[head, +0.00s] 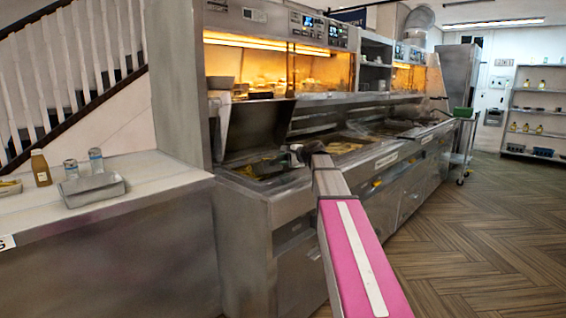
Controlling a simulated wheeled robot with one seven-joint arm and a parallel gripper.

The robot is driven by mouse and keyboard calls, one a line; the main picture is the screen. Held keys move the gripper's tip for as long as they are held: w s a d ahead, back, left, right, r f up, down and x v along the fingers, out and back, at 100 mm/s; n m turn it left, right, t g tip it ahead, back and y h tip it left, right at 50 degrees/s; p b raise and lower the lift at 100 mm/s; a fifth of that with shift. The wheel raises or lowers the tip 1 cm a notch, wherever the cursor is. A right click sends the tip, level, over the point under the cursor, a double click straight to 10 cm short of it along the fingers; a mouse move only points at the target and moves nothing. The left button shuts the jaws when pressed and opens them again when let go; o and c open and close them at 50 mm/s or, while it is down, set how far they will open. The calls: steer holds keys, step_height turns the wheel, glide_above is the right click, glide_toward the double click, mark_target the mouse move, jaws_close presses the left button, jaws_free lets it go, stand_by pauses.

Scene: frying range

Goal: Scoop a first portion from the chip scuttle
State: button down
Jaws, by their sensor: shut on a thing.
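The chip scuttle (258,168) is the steel bay at the near end of the frying range, with yellow chips lying in it. My arm reaches from the bottom of the head view up to the range. My gripper (296,154) is small and dark at the arm's far end, over the right side of the scuttle. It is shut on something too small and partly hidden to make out. I cannot tell whether that thing touches the chips.
The steel range (400,160) runs away to the right, with a lit glass cabinet (262,75) above. A pale counter (130,185) at left holds a metal tray (91,190), shakers and a brown bottle (40,168). The wooden floor (480,210) at right is clear.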

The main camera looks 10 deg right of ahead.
steer(key=shift+s+d+r, duration=0.1)
steer(key=shift+s+r, duration=0.25)
steer(key=shift+r, duration=0.4)
steer(key=shift+s+d+r, duration=0.1)
steer(key=shift+s+r, duration=0.25)
steer(key=shift+r, duration=0.35)
steer(key=s+d+r+n+t+y, duration=0.1)
steer(key=s+d+r+t+y, duration=0.1)
steer(key=s, duration=0.3)
steer(key=shift+s+d+r+t+y, duration=0.15)
steer(key=shift+r+t+y, duration=0.15)
steer(key=shift+r+t, duration=0.2)
